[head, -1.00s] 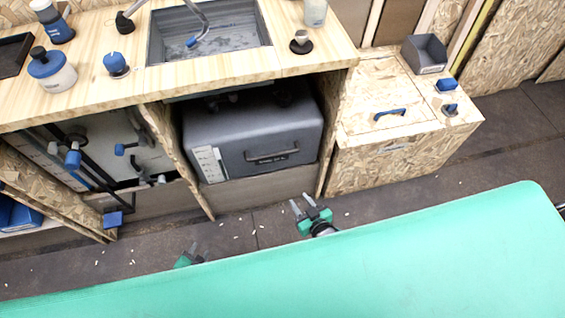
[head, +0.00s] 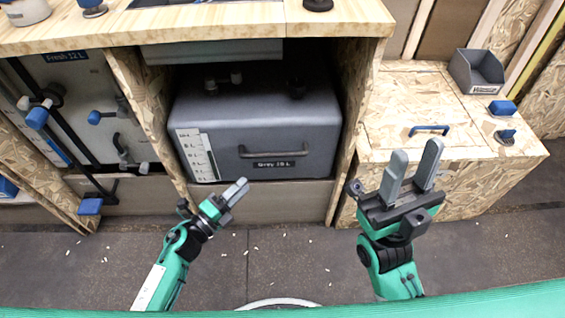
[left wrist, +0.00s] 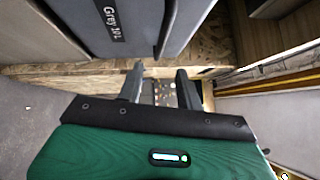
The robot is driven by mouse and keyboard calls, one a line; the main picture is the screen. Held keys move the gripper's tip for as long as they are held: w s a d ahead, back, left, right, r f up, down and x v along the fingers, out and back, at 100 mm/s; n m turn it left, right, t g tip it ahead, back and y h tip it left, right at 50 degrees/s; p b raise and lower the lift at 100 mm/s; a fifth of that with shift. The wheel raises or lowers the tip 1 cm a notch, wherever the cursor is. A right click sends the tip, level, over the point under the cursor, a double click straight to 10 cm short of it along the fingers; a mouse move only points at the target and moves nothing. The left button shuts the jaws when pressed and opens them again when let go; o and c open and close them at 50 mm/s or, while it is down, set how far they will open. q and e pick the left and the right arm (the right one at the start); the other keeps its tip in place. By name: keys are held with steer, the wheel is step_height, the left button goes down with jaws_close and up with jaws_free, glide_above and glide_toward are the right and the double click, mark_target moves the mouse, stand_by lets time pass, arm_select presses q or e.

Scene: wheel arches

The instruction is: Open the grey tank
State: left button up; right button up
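The grey tank (head: 290,128) sits in the open bay under the counter. It has a front handle (head: 272,151), a dark cap (head: 297,87) and a small valve (head: 222,81) on top, and a pale level scale at its left. Its label shows in the left wrist view, where the tank (left wrist: 85,15) fills the top left. My left gripper (head: 238,188) is open and empty, in front of and below the tank. Its fingers (left wrist: 158,77) stand apart in the left wrist view. My right gripper (head: 415,150) is open and empty, right of the tank, in front of the wooden box.
The counter (head: 200,25) overhangs the tank, and wooden side panels (head: 140,110) close in the bay. A fresh-water tank (head: 75,75) with pipes and blue-handled valves stands at left. A wooden box (head: 400,105) with a blue handle stands at right. The floor (head: 290,240) in front is mostly clear.

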mark_target(275, 153)
arm_select(q)
steer(key=b+x, duration=0.1)
steer(key=x, duration=1.3)
steer(key=shift+s+r, duration=0.15)
steer(key=shift+c, duration=0.3)
jaws_close()
